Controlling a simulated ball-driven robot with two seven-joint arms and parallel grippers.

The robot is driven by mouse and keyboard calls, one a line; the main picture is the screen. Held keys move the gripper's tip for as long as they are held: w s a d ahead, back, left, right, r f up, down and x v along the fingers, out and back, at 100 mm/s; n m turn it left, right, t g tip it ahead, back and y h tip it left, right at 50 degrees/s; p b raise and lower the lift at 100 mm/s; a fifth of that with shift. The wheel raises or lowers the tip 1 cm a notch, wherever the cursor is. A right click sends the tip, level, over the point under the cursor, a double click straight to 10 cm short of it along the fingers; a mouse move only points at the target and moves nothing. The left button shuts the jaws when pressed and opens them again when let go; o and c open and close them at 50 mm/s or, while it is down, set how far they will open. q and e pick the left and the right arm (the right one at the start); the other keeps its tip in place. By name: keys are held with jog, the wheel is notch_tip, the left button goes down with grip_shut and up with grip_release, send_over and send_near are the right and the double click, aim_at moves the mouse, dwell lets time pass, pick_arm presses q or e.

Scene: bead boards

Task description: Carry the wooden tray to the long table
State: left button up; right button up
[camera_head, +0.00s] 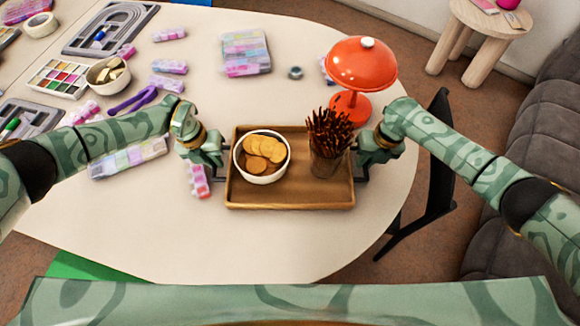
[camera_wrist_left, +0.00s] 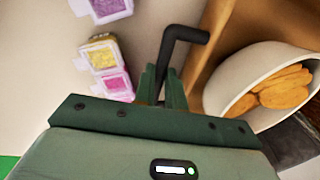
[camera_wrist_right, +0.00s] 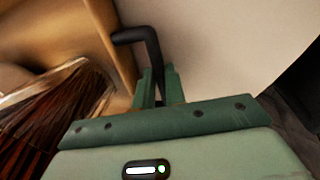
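The wooden tray (camera_head: 300,193) is at the front middle of a pale round-ended table (camera_head: 150,225); I cannot tell whether it touches the top. It bears a white bowl (camera_head: 262,178) of round biscuits and a glass (camera_head: 325,165) of dark brown sticks. My left gripper (camera_head: 222,157) is shut on the tray's black left handle, which shows in the left wrist view (camera_wrist_left: 182,36). My right gripper (camera_head: 361,158) is shut on the black right handle, seen in the right wrist view (camera_wrist_right: 134,36). Which table is the long one is unclear.
A red lamp (camera_head: 360,65) stands just behind the tray. Bead boxes (camera_head: 245,52), bead boards (camera_head: 110,27) and a small bowl (camera_head: 108,73) cover the table's left and back. A black chair (camera_head: 432,190) and grey sofa (camera_head: 530,130) are at right. The table's front is clear.

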pick_arm(q)
jog(key=o, duration=0.4)
pick_arm(e)
jog(key=o, duration=0.4)
pick_arm(q)
jog(key=shift+r, duration=0.15)
pick_arm(e)
jog(key=shift+r, duration=0.4)
pick_arm(q)
jog(key=r, duration=0.3)
jog(key=a+r, duration=0.1)
jog(key=r, duration=0.3)
jog(key=a+r, duration=0.1)
jog(key=r, duration=0.3)
jog(key=shift+a+r, duration=0.15)
jog(key=shift+r, duration=0.1)
pick_arm(e)
jog(key=r, duration=0.3)
jog(key=d+r, duration=0.1)
jog(key=r, duration=0.3)
jog(key=d+r, duration=0.1)
jog(key=r, duration=0.3)
jog(key=shift+d, duration=0.15)
